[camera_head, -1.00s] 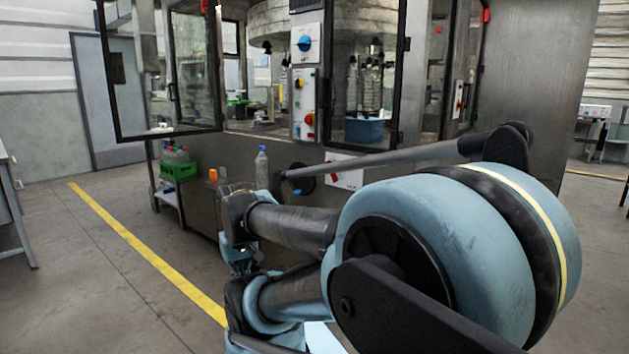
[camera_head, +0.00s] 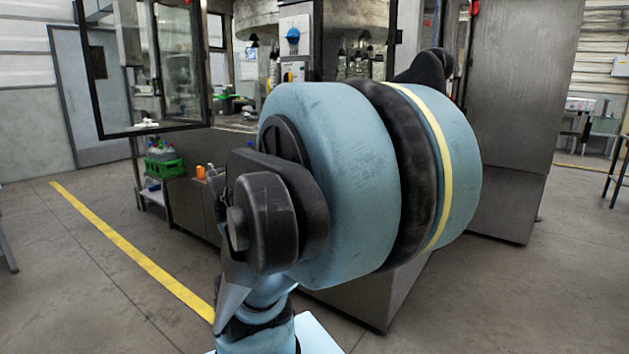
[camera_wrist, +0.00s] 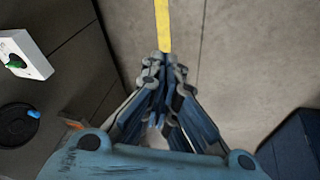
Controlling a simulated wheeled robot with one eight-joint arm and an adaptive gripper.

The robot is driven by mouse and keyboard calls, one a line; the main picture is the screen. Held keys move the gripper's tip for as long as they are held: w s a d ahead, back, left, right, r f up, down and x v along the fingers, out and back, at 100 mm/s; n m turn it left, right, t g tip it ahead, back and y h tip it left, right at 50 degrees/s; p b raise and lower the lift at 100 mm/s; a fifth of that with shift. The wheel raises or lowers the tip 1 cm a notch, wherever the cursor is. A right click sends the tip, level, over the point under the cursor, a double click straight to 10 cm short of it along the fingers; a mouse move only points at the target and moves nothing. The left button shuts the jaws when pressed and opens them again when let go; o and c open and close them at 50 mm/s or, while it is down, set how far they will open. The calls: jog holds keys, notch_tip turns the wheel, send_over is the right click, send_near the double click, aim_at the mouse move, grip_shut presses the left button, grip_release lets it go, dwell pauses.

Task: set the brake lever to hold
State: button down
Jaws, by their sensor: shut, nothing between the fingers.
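My gripper (camera_wrist: 164,72) shows in the wrist view with its fingers together and nothing between them. It points toward the floor along the machine's front. At the left of the wrist view, a white panel (camera_wrist: 32,52) carries a small green handle (camera_wrist: 15,62). Below it is a black disc (camera_wrist: 18,125) with a blue knob (camera_wrist: 34,114). Both are left of my gripper and apart from it. I cannot tell which of these is the brake lever, and no hold mark is readable. In the head view my arm hides my gripper and this part of the machine.
The steel machine (camera_head: 515,120) fills the middle and right of the head view. Its framed door (camera_head: 99,130) stands open at left. A green crate (camera_head: 164,168) of bottles sits on a low shelf.

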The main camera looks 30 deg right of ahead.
jog(key=w+d+r+n+t+h, duration=0.2)
jog(key=w+d+r+h, duration=0.1)
jog(key=w+d, duration=0.7)
jog(key=w+d+r+n+t+h, duration=0.1)
jog(key=w+d+r+n+h, duration=0.2)
jog(key=w+d, duration=0.75)
jog(key=w+d+f+n+t+h, duration=0.1)
jog(key=w+d+n+h, duration=0.1)
jog(key=w+d, duration=0.3)
jog(key=w+d+f+n+t+h, duration=0.1)
jog(key=w+d+n, duration=0.4)
jog(key=d, duration=0.7)
jog(key=shift+f+n+t+h, duration=0.2)
jog(key=shift+n+t+h, duration=0.1)
jog(key=shift+t+h, duration=0.35)
jog(key=shift+d, duration=0.1)
jog(key=w+d, duration=0.3)
jog(key=d, duration=0.5)
jog(key=shift+d+r, duration=0.2)
jog(key=shift+d, duration=0.2)
